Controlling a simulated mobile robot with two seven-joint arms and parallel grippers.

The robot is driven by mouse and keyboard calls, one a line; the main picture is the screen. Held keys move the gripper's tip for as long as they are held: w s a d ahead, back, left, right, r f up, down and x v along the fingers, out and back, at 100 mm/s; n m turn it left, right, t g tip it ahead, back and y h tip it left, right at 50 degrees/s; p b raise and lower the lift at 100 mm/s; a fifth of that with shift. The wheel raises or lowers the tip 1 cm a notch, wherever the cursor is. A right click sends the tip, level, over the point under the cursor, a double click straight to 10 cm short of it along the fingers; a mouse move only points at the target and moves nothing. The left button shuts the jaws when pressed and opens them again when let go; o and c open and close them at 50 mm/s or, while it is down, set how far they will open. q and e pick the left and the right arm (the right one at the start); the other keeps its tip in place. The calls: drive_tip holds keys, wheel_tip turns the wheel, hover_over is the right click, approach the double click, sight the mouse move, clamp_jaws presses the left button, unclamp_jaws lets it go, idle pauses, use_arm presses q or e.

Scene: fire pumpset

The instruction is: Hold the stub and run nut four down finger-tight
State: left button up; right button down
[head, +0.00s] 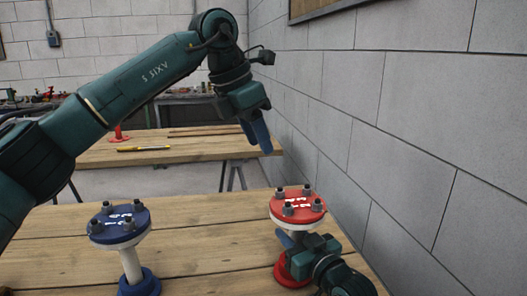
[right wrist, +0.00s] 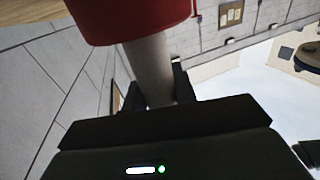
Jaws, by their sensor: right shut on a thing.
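The red-flanged stub stands on the near bench at the right, with a red top flange (head: 297,208) bearing several dark nuts on bolts and white markings. Which nut is number four I cannot tell. My right gripper (head: 288,240) is shut on the stub's pale pipe below the flange; in the right wrist view the pipe (right wrist: 150,70) runs between the dark fingers under the red flange (right wrist: 128,18). My left gripper (head: 260,137) hangs in the air above and left of the red flange, fingers pointing down, touching nothing. Its finger gap is unclear.
A blue-flanged stub (head: 120,223) stands upright on the near wooden bench (head: 210,225), left of the red one. A grey block wall (head: 400,150) runs close along the right. A farther bench (head: 200,150) carries a yellow tool (head: 143,149) and a small red object (head: 118,135).

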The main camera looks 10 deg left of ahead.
drive_tip(key=c, duration=1)
unclamp_jaws()
drive_tip(key=shift+c, duration=0.2)
